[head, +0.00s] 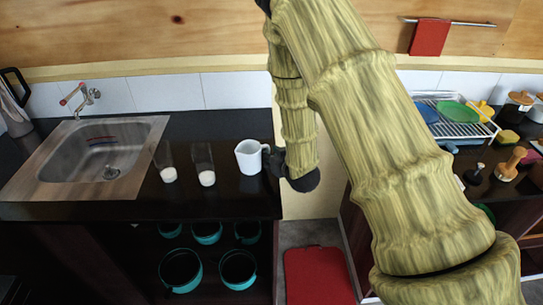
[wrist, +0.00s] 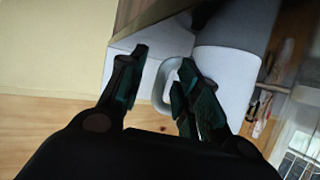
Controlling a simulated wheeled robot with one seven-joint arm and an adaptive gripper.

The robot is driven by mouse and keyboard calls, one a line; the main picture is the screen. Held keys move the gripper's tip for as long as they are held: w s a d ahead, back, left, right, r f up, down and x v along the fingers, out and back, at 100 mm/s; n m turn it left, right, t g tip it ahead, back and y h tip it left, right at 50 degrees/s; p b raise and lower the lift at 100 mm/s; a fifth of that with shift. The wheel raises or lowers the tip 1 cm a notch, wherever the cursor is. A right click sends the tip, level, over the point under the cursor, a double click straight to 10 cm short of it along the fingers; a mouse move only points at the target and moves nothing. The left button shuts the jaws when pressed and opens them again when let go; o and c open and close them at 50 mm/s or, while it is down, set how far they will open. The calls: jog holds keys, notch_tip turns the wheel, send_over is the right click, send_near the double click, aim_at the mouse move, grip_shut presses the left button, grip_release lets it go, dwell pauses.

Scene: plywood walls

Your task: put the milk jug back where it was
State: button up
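The white milk jug (head: 249,158) stands upright on the black counter, near its right end, with its handle towards the right. In the wrist view the jug's pale body (wrist: 225,75) fills the upper right, and its looped handle lies between my fingertips. My gripper (wrist: 163,60) is open, with one finger on each side of the handle and a gap visible. In the head view my gripper (head: 277,162) is a dark shape at the handle, partly hidden by my wrist. Two clear glasses (head: 168,165) (head: 204,168) with a little white liquid stand left of the jug.
A steel sink (head: 92,160) with a tap is left of the glasses. Several teal-rimmed pots (head: 180,271) sit on shelves below. Beyond a gap with a red mat (head: 318,275), a dish rack (head: 455,117) stands on the right counter.

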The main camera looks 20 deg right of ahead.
jog(key=shift+r, duration=0.25)
jog(key=shift+s, duration=0.3)
jog(key=b+v, duration=0.3)
jog(key=v, duration=0.8)
jog(key=shift+s+b, duration=0.15)
jog(key=shift+b, duration=0.25)
jog(key=shift+r, duration=0.15)
